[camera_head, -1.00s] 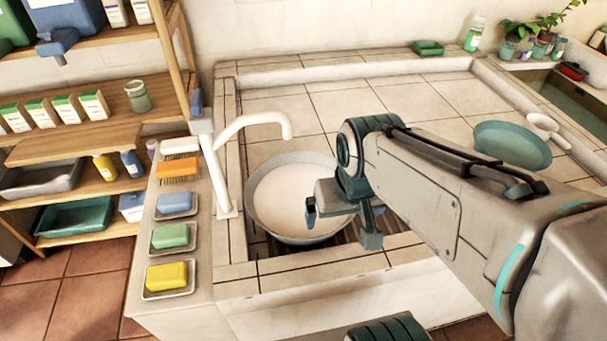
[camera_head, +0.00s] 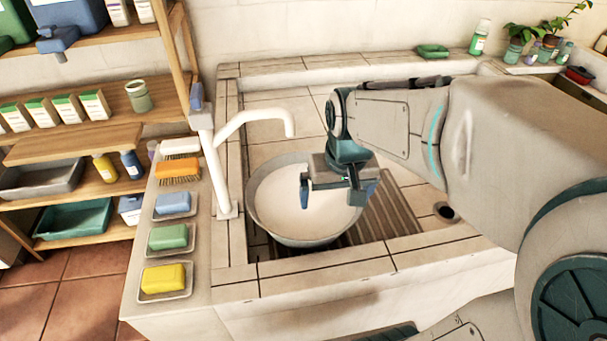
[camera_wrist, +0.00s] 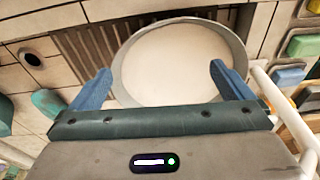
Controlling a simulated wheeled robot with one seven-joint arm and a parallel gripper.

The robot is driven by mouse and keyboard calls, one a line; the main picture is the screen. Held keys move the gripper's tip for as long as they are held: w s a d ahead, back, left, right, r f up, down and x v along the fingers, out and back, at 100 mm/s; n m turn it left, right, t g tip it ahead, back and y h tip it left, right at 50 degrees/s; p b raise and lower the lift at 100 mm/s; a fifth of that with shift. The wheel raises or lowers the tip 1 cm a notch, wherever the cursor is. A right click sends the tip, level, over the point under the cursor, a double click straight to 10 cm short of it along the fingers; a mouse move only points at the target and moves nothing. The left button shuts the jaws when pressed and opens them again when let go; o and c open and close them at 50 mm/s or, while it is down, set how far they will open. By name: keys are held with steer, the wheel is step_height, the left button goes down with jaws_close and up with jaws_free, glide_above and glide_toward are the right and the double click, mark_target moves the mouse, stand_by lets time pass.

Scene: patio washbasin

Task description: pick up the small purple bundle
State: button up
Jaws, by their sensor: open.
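I cannot make out a purple bundle for certain in either view. A small purplish shape (camera_head: 153,149) shows at the back end of the ledge beside the shelf, too small to identify. My gripper (camera_head: 337,196) is open and empty, with its two blue fingers apart, in front of or over the basin (camera_head: 275,205). In the wrist view my gripper (camera_wrist: 160,70) spans the pale round basin (camera_wrist: 180,60) with nothing between the fingers.
A white faucet (camera_head: 218,160) rises left of the basin. Soap dishes with blue, green and yellow soaps (camera_head: 163,278) and brushes (camera_head: 178,168) line the ledge. Wooden shelves (camera_head: 90,143) stand at left. Bottles and plants (camera_head: 515,50) sit at the back right. The tiled counter behind is mostly clear.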

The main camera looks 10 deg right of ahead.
steer(key=g+b, duration=0.2)
steer(key=b, duration=0.3)
glide_above(317, 204)
steer(key=f, duration=1.2)
steer(key=shift+a+f, duration=0.2)
steer(key=shift+a, duration=0.1)
steer(key=f, duration=0.5)
steer(key=f+b, duration=0.1)
steer(key=f, duration=0.1)
steer(key=shift+d+f, duration=0.2)
steer(key=shift+d, duration=0.05)
steer(key=c, duration=1.3)
steer(key=shift+r, duration=0.15)
